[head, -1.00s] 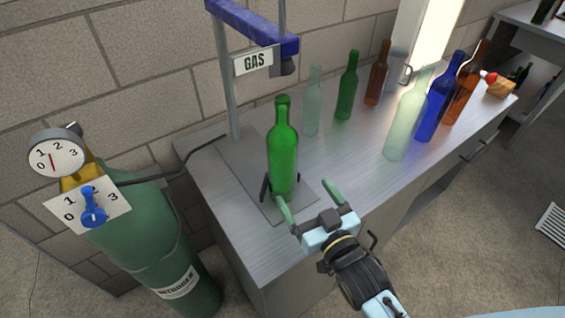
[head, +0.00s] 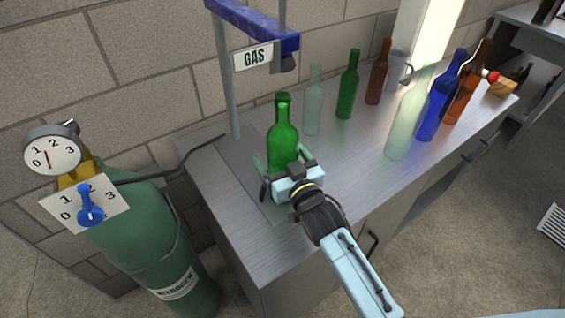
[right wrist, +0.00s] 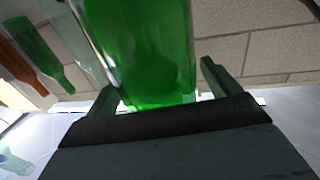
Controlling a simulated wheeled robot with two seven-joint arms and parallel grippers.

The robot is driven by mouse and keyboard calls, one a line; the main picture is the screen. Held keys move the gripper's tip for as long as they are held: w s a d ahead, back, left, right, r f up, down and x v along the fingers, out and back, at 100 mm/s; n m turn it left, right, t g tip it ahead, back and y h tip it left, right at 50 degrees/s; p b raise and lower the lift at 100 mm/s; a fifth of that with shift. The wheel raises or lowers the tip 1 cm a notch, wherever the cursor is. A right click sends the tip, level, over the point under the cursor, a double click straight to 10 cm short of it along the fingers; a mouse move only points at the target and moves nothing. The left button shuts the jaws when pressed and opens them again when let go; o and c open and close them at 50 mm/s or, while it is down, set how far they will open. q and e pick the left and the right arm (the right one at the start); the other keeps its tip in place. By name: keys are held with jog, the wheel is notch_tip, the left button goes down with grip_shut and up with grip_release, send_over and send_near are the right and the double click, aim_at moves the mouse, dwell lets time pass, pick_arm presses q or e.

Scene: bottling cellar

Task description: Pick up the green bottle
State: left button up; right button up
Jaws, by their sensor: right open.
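The green bottle (head: 283,138) stands upright on the grey plate of the gas stand, near the left end of the metal counter. My right gripper (head: 277,158) is low at the bottle, open, with its fingers on either side of it. In the right wrist view the green bottle (right wrist: 150,50) fills the space between the spread fingers of the right gripper (right wrist: 160,90). Whether a finger touches the glass I cannot tell. The bottle's base is hidden behind the gripper in the head view. My left gripper is not in view.
A blue arm with a GAS sign (head: 254,57) overhangs the bottle. A second, darker green bottle (head: 348,88) and several clear, brown and blue bottles stand further right. A nitrogen cylinder (head: 150,240) with a gauge (head: 52,150) stands left of the counter (head: 330,190).

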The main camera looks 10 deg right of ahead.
aim_at(280, 143)
jog(key=shift+w, duration=0.25)
jog(key=c, duration=1.4)
jog(key=shift+r, duration=0.1)
jog(key=shift+c, duration=0.6)
jog(key=shift+r, duration=0.15)
notch_tip(280, 143, up, 4)
jog(key=shift+f+p, duration=0.1)
jog(key=shift+p, duration=0.4)
jog(key=v, duration=1.8)
jog(key=shift+f+p, duration=0.25)
jog(key=shift+p, duration=0.05)
